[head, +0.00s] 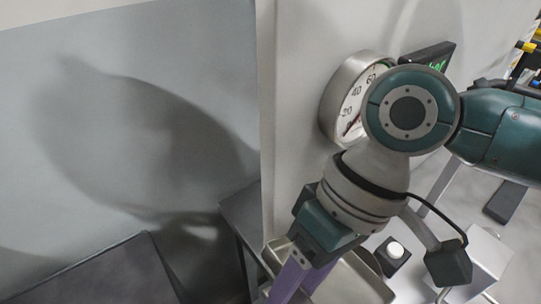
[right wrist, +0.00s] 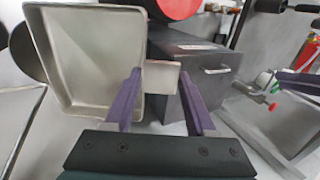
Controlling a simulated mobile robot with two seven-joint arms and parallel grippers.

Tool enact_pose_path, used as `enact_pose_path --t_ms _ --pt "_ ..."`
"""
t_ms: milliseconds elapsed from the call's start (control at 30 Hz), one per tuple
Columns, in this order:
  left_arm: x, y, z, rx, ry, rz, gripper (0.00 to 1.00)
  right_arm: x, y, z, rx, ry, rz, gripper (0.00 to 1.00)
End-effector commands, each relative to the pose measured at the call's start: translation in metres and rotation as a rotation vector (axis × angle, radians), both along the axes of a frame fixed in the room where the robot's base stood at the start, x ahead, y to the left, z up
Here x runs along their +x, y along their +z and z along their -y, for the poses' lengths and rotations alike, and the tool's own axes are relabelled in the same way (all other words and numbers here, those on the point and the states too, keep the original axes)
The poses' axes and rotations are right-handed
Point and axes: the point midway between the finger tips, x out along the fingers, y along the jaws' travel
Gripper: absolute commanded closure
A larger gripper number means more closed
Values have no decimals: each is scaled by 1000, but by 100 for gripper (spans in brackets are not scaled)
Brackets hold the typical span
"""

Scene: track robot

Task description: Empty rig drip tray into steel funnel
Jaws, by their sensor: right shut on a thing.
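The drip tray (right wrist: 95,48), a shallow pale metal pan with a raised rim, fills the left of the right wrist view, its empty-looking inside facing the camera. Part of it shows at the bottom of the head view (head: 352,284), below my right wrist. My right gripper (right wrist: 160,80) has purple fingers on both sides of a small pale metal tab beside the tray and is shut on it; the joint between tab and tray is not clear. In the head view the right gripper (head: 287,286) reaches the bottom edge. I cannot make out the steel funnel.
A round gauge (head: 345,100) and a small green-lit display (head: 430,54) are on the pale wall panel close to my right arm. A dark grey box with a handle (right wrist: 210,68) and a red cylinder (right wrist: 185,6) stand behind the fingers. A dark bench (head: 95,275) is lower left.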

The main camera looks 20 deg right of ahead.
Motion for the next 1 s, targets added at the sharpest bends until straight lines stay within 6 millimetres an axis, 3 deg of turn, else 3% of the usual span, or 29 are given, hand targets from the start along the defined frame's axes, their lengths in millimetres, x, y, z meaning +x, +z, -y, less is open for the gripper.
enact_pose_path --t_ms 267,567,600,1000 --pt "0 20 -2 5 -4 0 50 -4 -19 -11 -199 3 72 100" --pt "0 18 -2 6 -3 1 50 -7 -46 -21 -417 1 152 100" --pt "0 27 -2 7 -3 -1 50 -6 -36 -18 -414 -2 149 100" --pt "0 63 0 0 1 1 50 -6 -4 -18 -411 -1 146 100"
